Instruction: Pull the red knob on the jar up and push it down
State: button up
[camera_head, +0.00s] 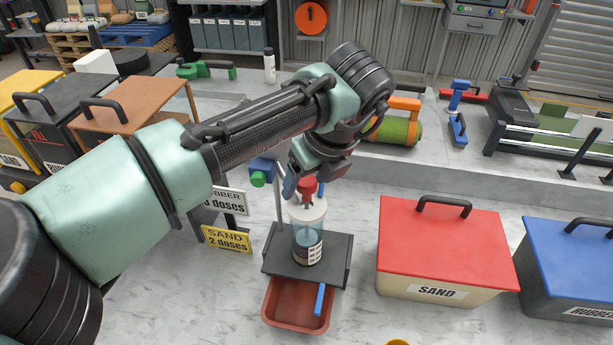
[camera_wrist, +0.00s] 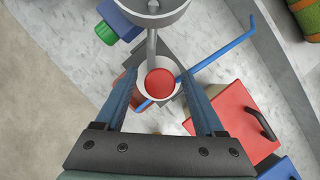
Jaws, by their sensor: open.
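The jar stands upright on a dark platform (camera_head: 335,258). My gripper (camera_head: 306,190) is above the jar with its blue fingers pointing down around the knob. In the wrist view the red knob (camera_wrist: 160,83) shows between the two fingers, with a gap on each side. My gripper is open and holds nothing. Whether the fingertips reach below the knob's top is hard to tell.
A reddish tray (camera_head: 270,312) lies under the platform, with a blue lever (camera_head: 320,300) in front. A red-lidded sand bin (camera_head: 440,245) and a blue-lidded rubber bin (camera_head: 575,250) stand to the right.

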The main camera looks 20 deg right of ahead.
jog(key=shift+f, duration=0.1)
grip_shut()
dwell(0.3)
dwell(1.1)
